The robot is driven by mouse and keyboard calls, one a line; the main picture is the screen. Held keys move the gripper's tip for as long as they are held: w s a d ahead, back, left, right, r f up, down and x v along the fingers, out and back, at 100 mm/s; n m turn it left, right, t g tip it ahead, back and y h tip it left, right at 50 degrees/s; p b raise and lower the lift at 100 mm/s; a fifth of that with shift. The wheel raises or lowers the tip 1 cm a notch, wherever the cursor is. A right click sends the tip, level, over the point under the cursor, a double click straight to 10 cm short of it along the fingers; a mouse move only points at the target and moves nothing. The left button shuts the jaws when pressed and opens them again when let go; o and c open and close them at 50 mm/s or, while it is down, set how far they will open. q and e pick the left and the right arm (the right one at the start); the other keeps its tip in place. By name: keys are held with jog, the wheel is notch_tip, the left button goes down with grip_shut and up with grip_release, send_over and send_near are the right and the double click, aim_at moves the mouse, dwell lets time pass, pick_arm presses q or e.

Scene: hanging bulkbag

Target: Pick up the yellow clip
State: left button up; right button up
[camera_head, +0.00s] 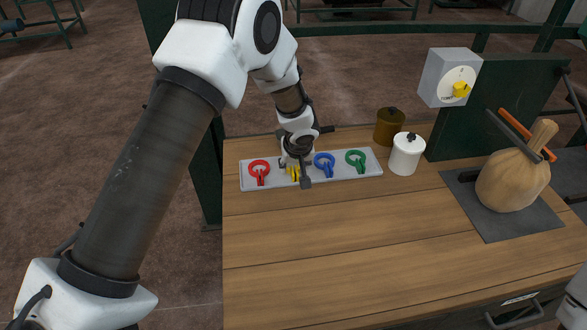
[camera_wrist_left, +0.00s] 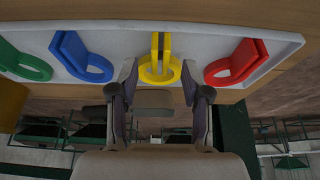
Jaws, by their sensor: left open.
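The yellow clip (camera_head: 295,174) lies on a pale grey tray (camera_head: 373,168) between the red clip (camera_head: 259,172) and the blue clip (camera_head: 325,165). In the head view my left gripper (camera_head: 294,170) is over the yellow clip and partly hides it. In the left wrist view the yellow clip (camera_wrist_left: 159,66) shows its ring and upright handles, centred just beyond the open fingertips (camera_wrist_left: 158,76). One finger is on each side of its line. I cannot tell whether they touch it. My right gripper is not shown.
A green clip (camera_head: 356,160) lies at the tray's right end. A white pot (camera_head: 406,154) and a brown pot (camera_head: 389,126) stand right of the tray. A tied sack (camera_head: 513,180) sits on a dark plate at right. The wooden tabletop (camera_head: 380,235) in front is clear.

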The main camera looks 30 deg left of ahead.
pick_arm(q)
jog(key=shift+x, duration=1)
jog(key=shift+s+r, duration=0.1)
grip_shut()
jog(key=shift+r, duration=0.1)
